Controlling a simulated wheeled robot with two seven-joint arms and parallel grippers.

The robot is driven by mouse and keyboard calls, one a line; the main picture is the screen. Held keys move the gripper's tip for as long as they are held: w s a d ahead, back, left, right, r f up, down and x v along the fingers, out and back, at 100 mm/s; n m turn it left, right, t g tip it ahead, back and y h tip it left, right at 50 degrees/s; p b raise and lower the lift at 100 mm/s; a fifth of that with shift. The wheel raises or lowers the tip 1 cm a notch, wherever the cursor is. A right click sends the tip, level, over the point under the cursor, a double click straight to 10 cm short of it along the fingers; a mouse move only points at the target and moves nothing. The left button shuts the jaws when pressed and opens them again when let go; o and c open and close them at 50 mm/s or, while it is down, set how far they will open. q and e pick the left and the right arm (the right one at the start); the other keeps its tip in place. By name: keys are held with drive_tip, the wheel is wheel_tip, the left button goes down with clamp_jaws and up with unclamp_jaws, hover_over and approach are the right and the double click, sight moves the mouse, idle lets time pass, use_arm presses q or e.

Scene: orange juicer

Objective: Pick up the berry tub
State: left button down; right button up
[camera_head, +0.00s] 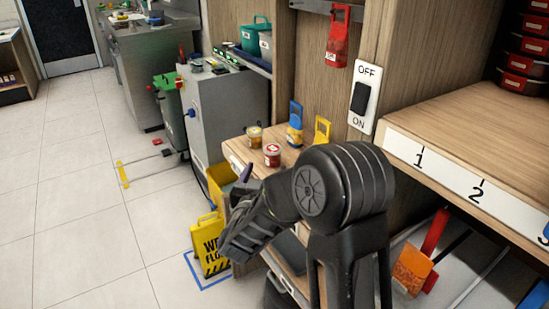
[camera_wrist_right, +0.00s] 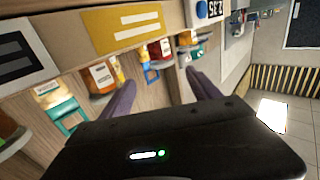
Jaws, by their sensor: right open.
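A small tub with a red body and pale lid (camera_head: 272,154) stands upright on the small wooden counter (camera_head: 236,148) in the head view; it looks like the berry tub, but its label is too small to read. My right gripper (camera_head: 242,182) is in front of that counter, apart from the tub and partly hidden by its own wrist. In the right wrist view, its two purple fingers (camera_wrist_right: 160,80) are spread with nothing between them. My left gripper is not in view.
A wooden shelf with numbers (camera_head: 470,130) is at right. A yellow wet-floor sign (camera_head: 209,244) stands below. The floor at left is mostly clear.

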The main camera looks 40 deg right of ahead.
approach(275, 144)
drive_tip(key=shift+f+x, duration=0.15)
drive_tip(key=shift+x, duration=0.65)
drive_tip(key=shift+f+x, duration=0.15)
drive_tip(key=shift+x, duration=0.65)
drive_tip(key=x, duration=0.5)
drive_tip(key=shift+w, duration=0.15)
drive_tip(key=shift+c, duration=0.2)
drive_tip(key=shift+r, duration=0.1)
drive_tip(key=c, duration=1.2)
